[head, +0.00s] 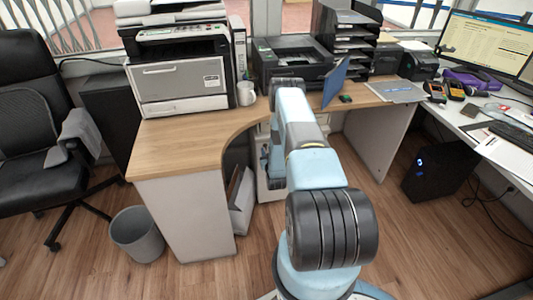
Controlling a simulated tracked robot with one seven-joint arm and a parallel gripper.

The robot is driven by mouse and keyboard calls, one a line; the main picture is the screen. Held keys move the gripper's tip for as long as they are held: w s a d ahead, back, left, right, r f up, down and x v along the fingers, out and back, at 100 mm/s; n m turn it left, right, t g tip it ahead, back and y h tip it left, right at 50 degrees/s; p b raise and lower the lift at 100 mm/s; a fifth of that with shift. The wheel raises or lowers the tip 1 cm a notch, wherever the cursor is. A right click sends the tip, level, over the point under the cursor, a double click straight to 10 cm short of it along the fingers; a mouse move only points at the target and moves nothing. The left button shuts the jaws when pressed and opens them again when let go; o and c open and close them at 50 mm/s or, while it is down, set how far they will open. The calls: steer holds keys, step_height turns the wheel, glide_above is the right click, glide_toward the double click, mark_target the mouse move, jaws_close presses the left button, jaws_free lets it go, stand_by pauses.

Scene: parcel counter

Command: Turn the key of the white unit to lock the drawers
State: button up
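A white unit (265,190) stands under the curved wooden desk, just left of my arm. Only a narrow strip of it shows, because my arm covers most of it. I cannot make out its drawer fronts, lock or key. My arm reaches forward over the desk edge and bends down toward the unit. A dark part at its far end, likely my gripper (274,165), shows beside the arm in front of the unit. Its fingers are hidden, and I cannot tell whether it touches anything.
The wooden desk (190,140) carries a large printer (178,80), a white mug (246,93) and a black printer (290,62). A grey bin (137,234) and black chair (40,120) stand left. A black computer tower (440,170) stands right. Some floor is clear.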

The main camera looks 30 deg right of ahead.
steer(key=v, duration=1.3)
steer(key=shift+s, duration=0.35)
steer(key=shift+a, duration=0.1)
